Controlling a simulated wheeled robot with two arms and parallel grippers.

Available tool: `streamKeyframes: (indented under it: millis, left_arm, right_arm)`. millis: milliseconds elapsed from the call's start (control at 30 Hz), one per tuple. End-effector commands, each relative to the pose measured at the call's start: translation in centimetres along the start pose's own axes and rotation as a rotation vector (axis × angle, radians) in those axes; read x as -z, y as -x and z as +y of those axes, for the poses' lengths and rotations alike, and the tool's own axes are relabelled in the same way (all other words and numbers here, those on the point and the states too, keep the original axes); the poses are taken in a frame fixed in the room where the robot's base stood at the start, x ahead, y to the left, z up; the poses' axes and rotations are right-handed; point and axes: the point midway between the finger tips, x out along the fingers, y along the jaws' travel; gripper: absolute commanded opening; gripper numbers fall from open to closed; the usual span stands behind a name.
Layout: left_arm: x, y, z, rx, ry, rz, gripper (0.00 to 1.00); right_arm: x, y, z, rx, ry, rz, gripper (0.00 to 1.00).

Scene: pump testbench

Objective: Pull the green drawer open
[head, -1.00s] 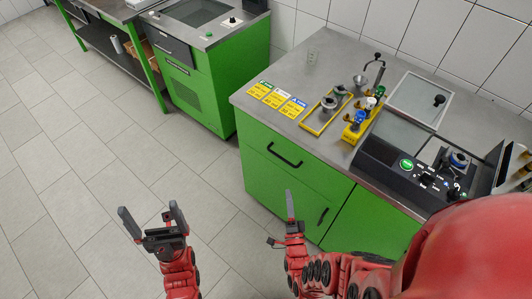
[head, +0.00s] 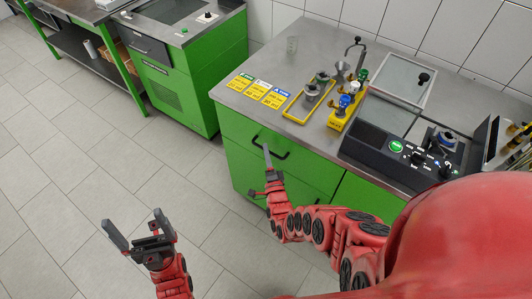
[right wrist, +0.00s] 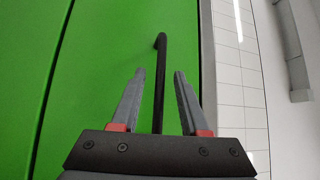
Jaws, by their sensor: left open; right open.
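The green drawer (head: 238,128) is the top front of the green bench on the right, and it looks closed and flush. Its black bar handle (head: 283,154) runs across the front. My right gripper (head: 264,168) is open at the drawer front, close to the handle. In the right wrist view, the handle (right wrist: 160,85) stands between the two open fingers (right wrist: 159,74), with a gap visible on each side. My left gripper (head: 132,218) is open and empty over the floor, well to the left of the bench.
A second green cabinet (head: 178,90) stands further back. The floor between is clear.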

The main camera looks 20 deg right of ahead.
Motion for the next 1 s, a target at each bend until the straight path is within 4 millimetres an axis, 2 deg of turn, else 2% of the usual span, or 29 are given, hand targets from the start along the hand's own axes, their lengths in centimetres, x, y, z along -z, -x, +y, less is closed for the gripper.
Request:
streamKeyframes:
  millis: [167, 433, 467, 700, 1000]
  left_arm:
    - [-0.1, 0.7, 0.0, 0.000, 0.000, 0.000, 1.00]
    - [-0.1, 0.7, 0.0, 0.000, 0.000, 0.000, 1.00]
    - [-0.1, 0.7, 0.0, 0.000, 0.000, 0.000, 1.00]
    - [-0.1, 0.7, 0.0, 0.000, 0.000, 0.000, 1.00]
    - [-0.1, 0.7, 0.0, 0.000, 0.000, 0.000, 1.00]
  right_arm:
    - [0.0, -1.4, 0.0, 0.001, 0.001, 0.000, 0.45]
    - [0.0, -1.6, -0.1, 0.000, 0.001, 0.000, 0.45]
    - [0.0, -1.6, 0.0, -0.001, 0.001, 0.000, 0.43]
    - [0.0, -1.6, 0.0, -0.001, 0.001, 0.000, 0.00]
    - [0.0, -1.6, 0.0, 0.000, 0.001, 0.000, 0.00]
